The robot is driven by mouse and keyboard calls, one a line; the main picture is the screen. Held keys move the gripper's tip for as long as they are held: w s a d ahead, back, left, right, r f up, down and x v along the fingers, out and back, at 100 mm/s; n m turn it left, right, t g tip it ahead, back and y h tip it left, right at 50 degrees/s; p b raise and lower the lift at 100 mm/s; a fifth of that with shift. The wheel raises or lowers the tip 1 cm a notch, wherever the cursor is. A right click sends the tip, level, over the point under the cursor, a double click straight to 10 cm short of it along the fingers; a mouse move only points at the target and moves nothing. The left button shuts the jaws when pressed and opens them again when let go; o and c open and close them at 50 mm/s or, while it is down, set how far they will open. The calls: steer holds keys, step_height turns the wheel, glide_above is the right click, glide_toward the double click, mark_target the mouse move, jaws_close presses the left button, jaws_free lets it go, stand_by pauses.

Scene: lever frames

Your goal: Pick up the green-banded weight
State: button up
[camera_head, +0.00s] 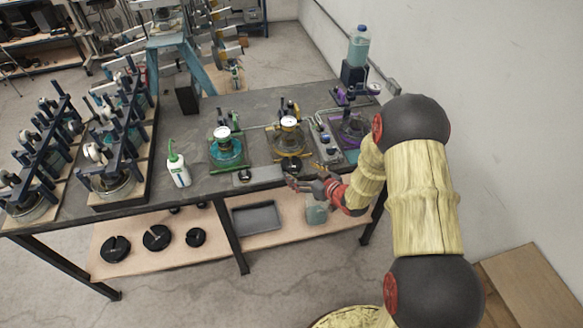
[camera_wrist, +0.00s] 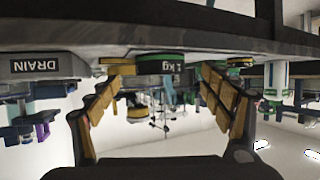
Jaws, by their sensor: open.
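The wrist view is upside down, with the bench along its top. My gripper is open, and I see no contact with the weight. In the head view my gripper (camera_head: 293,182) is low at the bench's front edge. A small grey piece on the front plate (camera_head: 262,175) there may be the weight; its band is too small to tell.
A white bottle with a green cap (camera_head: 178,170) stands left on the bench (camera_head: 207,185). Apparatus with a teal dish (camera_head: 227,152) and a gold one (camera_head: 290,148) stands behind the front plate. Black slotted weights (camera_head: 157,238) and a grey tray (camera_head: 256,218) are on the lower shelf.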

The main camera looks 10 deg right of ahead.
mark_target(294, 165)
steer(key=x, duration=0.2)
steer(key=r+x, duration=0.1)
steer(key=x, duration=0.2)
steer(key=shift+w+a+b, duration=0.1)
steer(key=shift+w+b, duration=0.05)
steer(key=shift+b, duration=0.15)
steer(key=shift+c, duration=0.3)
jaws_close()
steer(key=shift+r, duration=0.2)
stand_by(0.6)
